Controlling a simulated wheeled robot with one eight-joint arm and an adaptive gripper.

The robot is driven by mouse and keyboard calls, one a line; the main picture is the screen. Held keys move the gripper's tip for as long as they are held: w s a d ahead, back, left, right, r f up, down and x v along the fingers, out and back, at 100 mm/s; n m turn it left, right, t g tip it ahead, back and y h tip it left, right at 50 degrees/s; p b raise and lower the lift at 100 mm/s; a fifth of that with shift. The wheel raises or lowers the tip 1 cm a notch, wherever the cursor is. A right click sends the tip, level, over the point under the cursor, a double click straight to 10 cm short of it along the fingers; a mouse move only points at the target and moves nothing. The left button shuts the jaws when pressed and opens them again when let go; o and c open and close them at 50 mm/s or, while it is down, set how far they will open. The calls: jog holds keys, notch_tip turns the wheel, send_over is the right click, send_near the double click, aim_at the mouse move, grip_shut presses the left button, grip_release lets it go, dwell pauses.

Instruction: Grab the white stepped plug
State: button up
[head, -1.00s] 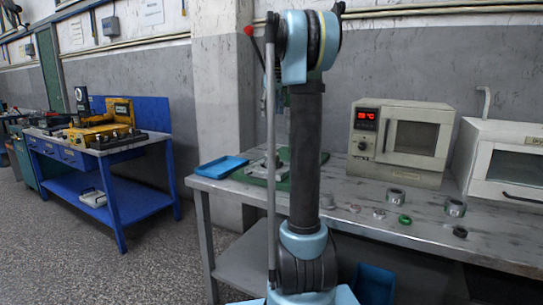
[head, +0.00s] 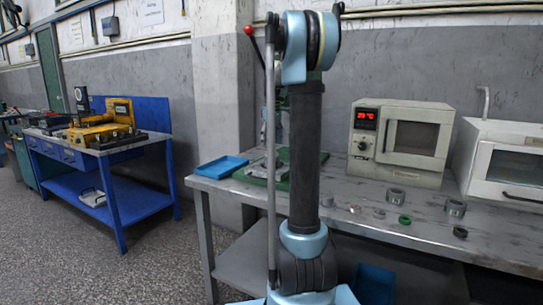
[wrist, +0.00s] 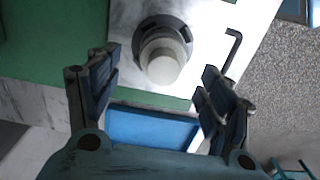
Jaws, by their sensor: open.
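The white stepped plug (wrist: 163,60) stands in the upper middle of the wrist view, with a round pale top and a wider step below. It sits in a dark ring (wrist: 187,36) on a pale metal plate. My gripper (wrist: 160,70) is open, with one finger to the left and one to the right of the plug in the picture. The fingers look apart from it; their height above it is hard to tell. In the head view my arm's column hides the gripper, and I cannot make out the plug.
A green base (wrist: 45,45) lies under the plate; it also shows on the workbench in the head view (head: 247,178). A black hex key (wrist: 233,52) lies right of the plug. A blue tray (head: 221,167) is nearby. Metal rings, a green ring (head: 405,219) and an oven (head: 400,140) stand farther right.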

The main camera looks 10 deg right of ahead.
aim_at(272, 151)
jog(key=shift+s+a+f, duration=0.15)
jog(key=shift+f, duration=1.65)
jog(key=shift+c, duration=0.5)
jog(key=c, duration=1.1)
